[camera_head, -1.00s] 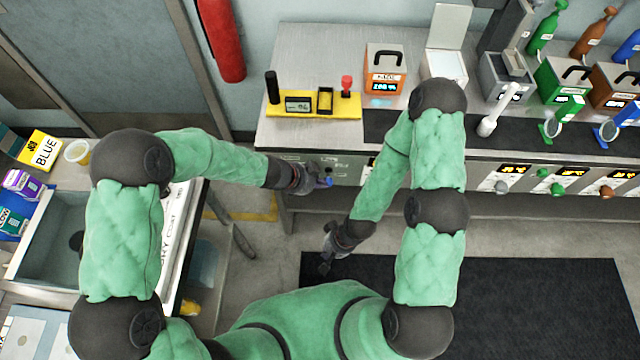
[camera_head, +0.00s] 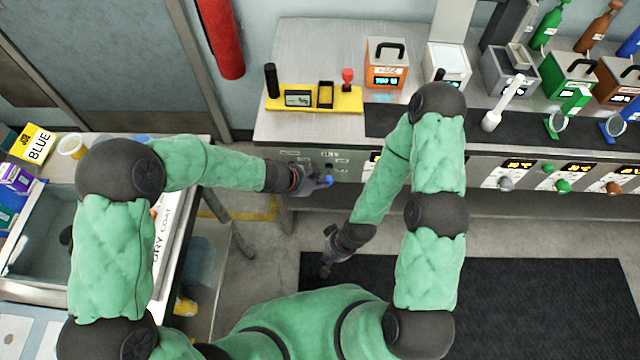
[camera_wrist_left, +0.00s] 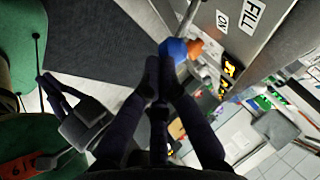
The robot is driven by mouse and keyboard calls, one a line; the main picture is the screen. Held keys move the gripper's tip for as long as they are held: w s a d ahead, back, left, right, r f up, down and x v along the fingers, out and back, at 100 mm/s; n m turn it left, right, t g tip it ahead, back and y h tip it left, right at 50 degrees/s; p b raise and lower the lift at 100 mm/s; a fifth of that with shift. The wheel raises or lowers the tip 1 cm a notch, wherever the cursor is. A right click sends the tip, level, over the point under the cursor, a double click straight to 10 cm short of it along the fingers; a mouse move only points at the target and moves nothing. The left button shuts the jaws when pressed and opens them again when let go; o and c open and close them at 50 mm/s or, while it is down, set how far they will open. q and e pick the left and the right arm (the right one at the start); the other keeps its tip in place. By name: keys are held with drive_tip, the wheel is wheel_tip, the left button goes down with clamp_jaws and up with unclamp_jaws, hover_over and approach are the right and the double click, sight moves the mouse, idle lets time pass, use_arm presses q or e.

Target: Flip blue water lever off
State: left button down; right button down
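The blue water lever's round blue knob (camera_head: 327,181) is at the front face of the counter, beside the tips of my left gripper (camera_head: 318,182). In the left wrist view the blue knob (camera_wrist_left: 173,48) sits just beyond the left fingertips (camera_wrist_left: 160,68), touching or almost touching them. Those fingertips are close together, and I see nothing clearly between them. A panel labelled ON and FILL (camera_wrist_left: 240,22) is right of the knob. The lever's stem is mostly hidden. My right gripper (camera_head: 326,268) hangs low over the floor, away from the lever; its fingers are too small to read.
The counter (camera_head: 320,50) carries a yellow stamp tray (camera_head: 315,110), an orange box (camera_head: 386,78) and a green box (camera_head: 566,75). More levers, including a green knob (camera_head: 562,187), line its front to the right. A sink (camera_head: 45,240) is at left.

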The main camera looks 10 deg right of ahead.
use_arm(q)
wheel_tip(320, 180, down, 8)
drive_tip(key=b, duration=0.3)
drive_tip(key=shift+s+f, duration=0.2)
drive_tip(key=shift+s, duration=0.15)
drive_tip(key=shift+r, duration=0.1)
idle(1.5)
drive_tip(key=shift+a+r+p, duration=0.1)
drive_tip(key=shift+r+p, duration=0.65)
